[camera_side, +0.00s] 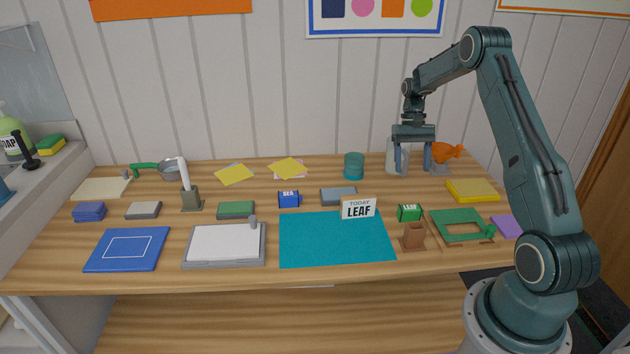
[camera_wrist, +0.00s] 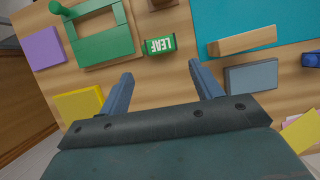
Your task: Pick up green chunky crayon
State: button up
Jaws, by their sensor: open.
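A small green block with a white LEAF label (camera_side: 409,213) lies on the table right of the teal mat; it best fits the green chunky crayon, though its shape is hard to make out. In the wrist view this green block (camera_wrist: 160,47) lies beyond my fingertips, roughly centred between them. My gripper (camera_side: 412,170) points down, open and empty, above the back right of the table. Its two fingers also show in the wrist view (camera_wrist: 160,74), apart from the block.
A green frame with a knob (camera_side: 462,238) and a brown wooden holder (camera_side: 413,238) flank the block. A blue labelled block (camera_side: 289,200), teal cup (camera_side: 354,166) and yellow block (camera_side: 473,190) are nearby.

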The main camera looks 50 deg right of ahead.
aim_at(410, 207)
jog(key=shift+f, duration=0.1)
jog(key=shift+x, duration=4.25)
jog(key=shift+x, duration=2.6)
jog(key=shift+w+d, duration=0.1)
jog(key=shift+w, duration=0.05)
jog(key=c, duration=0.7)
jog(key=shift+c, duration=0.2)
notch_tip(410, 207, up, 20)
